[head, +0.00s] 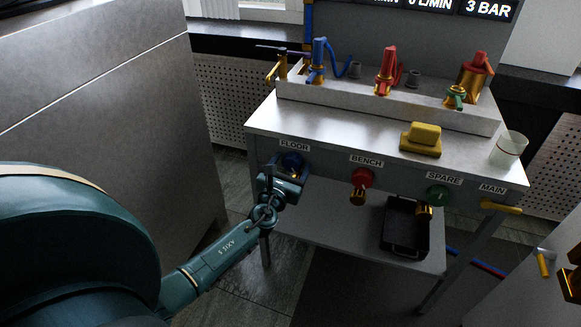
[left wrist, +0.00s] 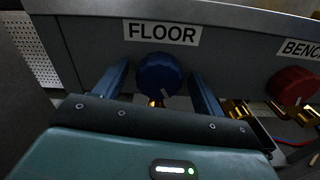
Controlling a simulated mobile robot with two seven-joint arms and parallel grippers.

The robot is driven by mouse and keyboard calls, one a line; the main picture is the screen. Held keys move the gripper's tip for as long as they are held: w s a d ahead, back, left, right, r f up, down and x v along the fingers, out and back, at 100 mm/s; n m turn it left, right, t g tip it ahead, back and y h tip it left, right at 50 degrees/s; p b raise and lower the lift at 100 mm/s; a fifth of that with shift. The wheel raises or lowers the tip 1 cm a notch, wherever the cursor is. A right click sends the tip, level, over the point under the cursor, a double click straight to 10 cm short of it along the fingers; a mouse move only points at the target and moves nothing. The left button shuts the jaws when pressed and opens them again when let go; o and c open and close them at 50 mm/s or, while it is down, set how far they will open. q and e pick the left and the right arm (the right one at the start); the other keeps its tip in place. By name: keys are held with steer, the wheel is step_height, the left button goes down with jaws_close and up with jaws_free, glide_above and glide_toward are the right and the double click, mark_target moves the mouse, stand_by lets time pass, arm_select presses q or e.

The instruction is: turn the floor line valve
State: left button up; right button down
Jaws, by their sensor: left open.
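The floor line valve is a round blue knob (head: 292,162) on the front panel of the bench, under the FLOOR label (head: 294,146). In the left wrist view the blue knob (left wrist: 160,76) shows a small white mark at its lower edge, with brass below it. My left gripper (head: 291,172) is at the knob. Its two blue fingers stand apart, one on each side of the knob in the left wrist view (left wrist: 162,88), with gaps visible. I cannot tell whether the fingertips reach past the knob's face. My right gripper is not clearly seen.
To the right are the red BENCH knob (head: 361,178), the green SPARE knob (head: 437,196) and the yellow MAIN handle (head: 501,207). A yellow block (head: 421,139) and a clear cup (head: 508,149) stand on the bench top (head: 340,131). A black tray (head: 405,228) lies on the lower shelf.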

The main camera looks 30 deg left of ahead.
arm_select(q)
steer(key=shift+w, duration=0.1)
steer(key=shift+c, duration=0.5)
steer(key=c, duration=0.9)
